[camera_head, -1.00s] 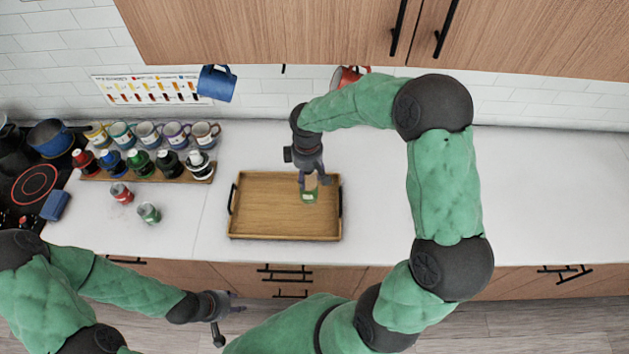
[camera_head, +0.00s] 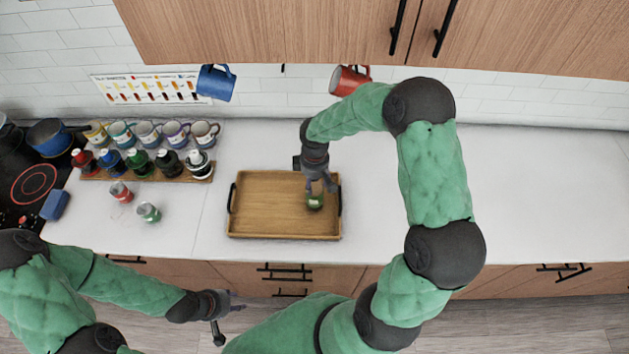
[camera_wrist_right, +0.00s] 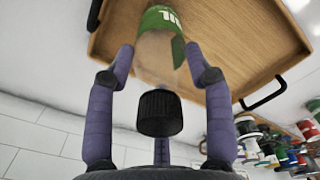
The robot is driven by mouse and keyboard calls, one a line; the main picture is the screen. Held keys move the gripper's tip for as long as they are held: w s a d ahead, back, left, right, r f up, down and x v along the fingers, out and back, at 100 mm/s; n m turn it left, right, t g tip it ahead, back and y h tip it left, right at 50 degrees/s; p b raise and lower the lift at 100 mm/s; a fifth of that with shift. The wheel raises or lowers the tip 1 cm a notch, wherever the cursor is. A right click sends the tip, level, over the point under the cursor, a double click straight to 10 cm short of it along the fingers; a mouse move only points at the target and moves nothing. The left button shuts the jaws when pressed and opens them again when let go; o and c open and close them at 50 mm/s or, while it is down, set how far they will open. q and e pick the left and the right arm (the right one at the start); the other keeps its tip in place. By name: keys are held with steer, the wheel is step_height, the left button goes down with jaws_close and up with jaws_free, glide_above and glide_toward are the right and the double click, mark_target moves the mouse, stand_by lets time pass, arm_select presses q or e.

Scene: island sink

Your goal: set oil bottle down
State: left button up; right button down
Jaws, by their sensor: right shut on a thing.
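The oil bottle (camera_head: 315,202) has a green label and is over the right part of the wooden tray (camera_head: 255,232). In the right wrist view the oil bottle (camera_wrist_right: 160,112) shows its black cap, clear body and green label between my fingers. My right gripper (camera_head: 322,188) is shut on it. I cannot tell whether its base touches the tray floor. In the right wrist view the tray (camera_wrist_right: 240,45) lies behind the bottle. My left gripper (camera_head: 240,300) is empty and open, in front of the counter's front edge.
Several bottles in a wooden rack (camera_head: 145,176) and several mugs (camera_head: 148,134) stand at the left. A red can (camera_head: 121,193) and a green can (camera_head: 149,212) stand left of the tray. Blue (camera_head: 215,84) and red (camera_head: 348,80) mugs hang above. The counter right is clear.

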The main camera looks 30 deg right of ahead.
steer(key=shift+c, duration=2.3)
jaws_free()
step_height(320, 180, up, 12)
steer(key=shift+r, duration=0.1)
